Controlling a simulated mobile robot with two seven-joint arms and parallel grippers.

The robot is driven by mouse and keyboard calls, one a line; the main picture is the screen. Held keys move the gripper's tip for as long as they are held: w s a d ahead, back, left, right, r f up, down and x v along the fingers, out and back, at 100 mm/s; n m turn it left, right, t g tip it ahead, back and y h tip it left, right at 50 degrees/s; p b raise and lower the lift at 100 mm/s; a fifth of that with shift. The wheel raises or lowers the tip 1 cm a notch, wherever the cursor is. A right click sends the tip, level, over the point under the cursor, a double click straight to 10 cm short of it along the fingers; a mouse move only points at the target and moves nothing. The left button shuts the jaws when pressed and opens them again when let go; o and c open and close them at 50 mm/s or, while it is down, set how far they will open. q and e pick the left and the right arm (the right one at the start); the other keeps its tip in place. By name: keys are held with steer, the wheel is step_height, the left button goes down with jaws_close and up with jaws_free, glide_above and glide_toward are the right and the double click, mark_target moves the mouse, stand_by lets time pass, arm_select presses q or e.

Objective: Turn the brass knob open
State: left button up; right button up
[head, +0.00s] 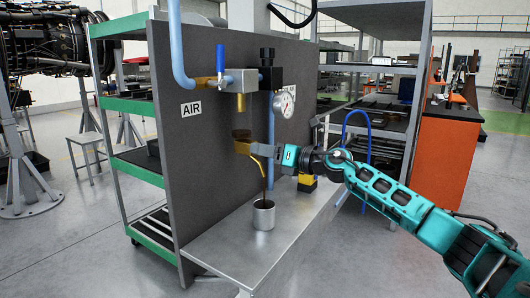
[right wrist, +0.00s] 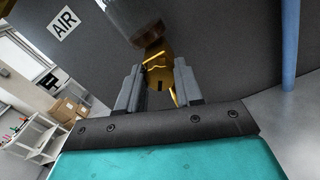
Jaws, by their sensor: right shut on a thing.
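The brass knob (head: 242,147) sits under the clouded bowl (head: 241,133) of an air unit on the dark panel marked AIR. My right gripper (head: 258,150) reaches it from the right and is shut on it. In the right wrist view, the brass knob (right wrist: 159,74) lies between the two grey fingers of my right gripper (right wrist: 158,88), under the bowl (right wrist: 148,30). The fingers hide part of the knob. A thin yellow-brown line (head: 268,178) curves from beside the gripper down to a metal cup (head: 263,214). My left gripper is not in view.
The cup stands on a metal shelf (head: 215,254) in front of the panel. A pressure gauge (head: 284,104), a blue-handled valve (head: 220,62) and blue pipes (head: 176,45) are close to the gripper. An orange cabinet (head: 446,150) stands at right; open floor lies in front.

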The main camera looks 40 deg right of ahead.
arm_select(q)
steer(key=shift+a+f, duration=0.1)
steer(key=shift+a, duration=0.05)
arm_select(e)
steer(key=o, duration=1)
steer(key=shift+o, duration=0.2)
steer(key=shift+s, duration=0.1)
arm_select(q)
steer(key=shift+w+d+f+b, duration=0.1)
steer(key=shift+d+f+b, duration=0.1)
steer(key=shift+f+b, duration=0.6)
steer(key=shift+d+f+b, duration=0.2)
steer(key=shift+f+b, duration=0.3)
steer(key=shift+b, duration=0.55)
arm_select(e)
steer(key=v, duration=1.2)
steer(key=shift+s+d, duration=0.2)
steer(key=shift+s, duration=0.15)
steer(key=shift+f, duration=0.1)
